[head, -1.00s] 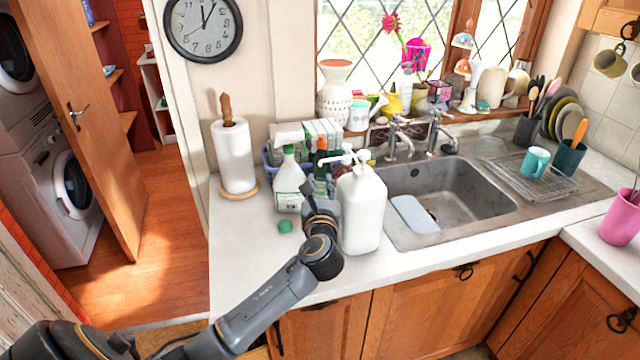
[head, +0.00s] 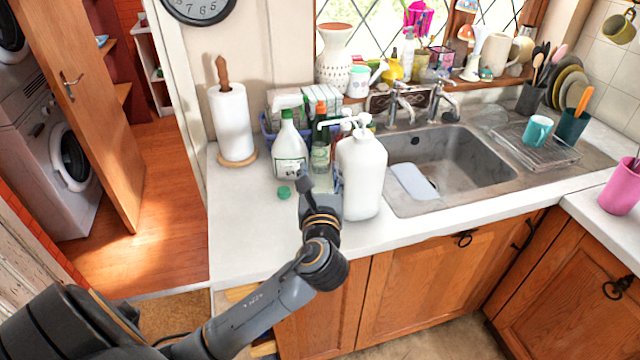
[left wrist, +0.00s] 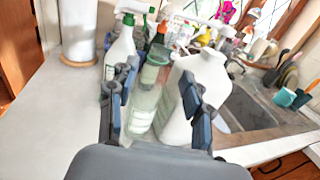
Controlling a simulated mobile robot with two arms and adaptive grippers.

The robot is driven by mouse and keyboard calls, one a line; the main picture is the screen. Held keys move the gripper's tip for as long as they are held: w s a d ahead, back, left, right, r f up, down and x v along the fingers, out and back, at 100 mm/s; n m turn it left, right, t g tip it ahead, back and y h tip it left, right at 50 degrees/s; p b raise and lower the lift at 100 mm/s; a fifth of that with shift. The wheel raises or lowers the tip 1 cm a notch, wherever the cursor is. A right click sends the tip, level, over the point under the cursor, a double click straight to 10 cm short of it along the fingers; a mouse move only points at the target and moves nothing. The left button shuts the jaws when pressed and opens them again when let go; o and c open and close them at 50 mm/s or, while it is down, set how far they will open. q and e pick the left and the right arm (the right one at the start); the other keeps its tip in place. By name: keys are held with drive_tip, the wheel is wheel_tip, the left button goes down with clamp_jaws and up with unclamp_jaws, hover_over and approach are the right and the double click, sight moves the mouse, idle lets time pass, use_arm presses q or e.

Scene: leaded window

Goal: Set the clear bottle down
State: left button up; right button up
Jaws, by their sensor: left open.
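The clear bottle (left wrist: 145,104) stands upright on the counter in the left wrist view, pale and see-through with a greenish top. It lies between and beyond the spread fingers of my left gripper (left wrist: 155,105). I see a gap between the left finger and the bottle; whether the right finger touches it I cannot tell. In the head view my left gripper (head: 319,182) is at the counter's front, left of the large white pump bottle (head: 361,178), and hides most of the clear bottle. My right gripper is out of view.
The sink (head: 455,160) is to the right. The white pump bottle is close by my gripper. The counter's front left (head: 240,230) is bare.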

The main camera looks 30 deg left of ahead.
use_arm(q)
drive_tip(key=shift+v, duration=1.25)
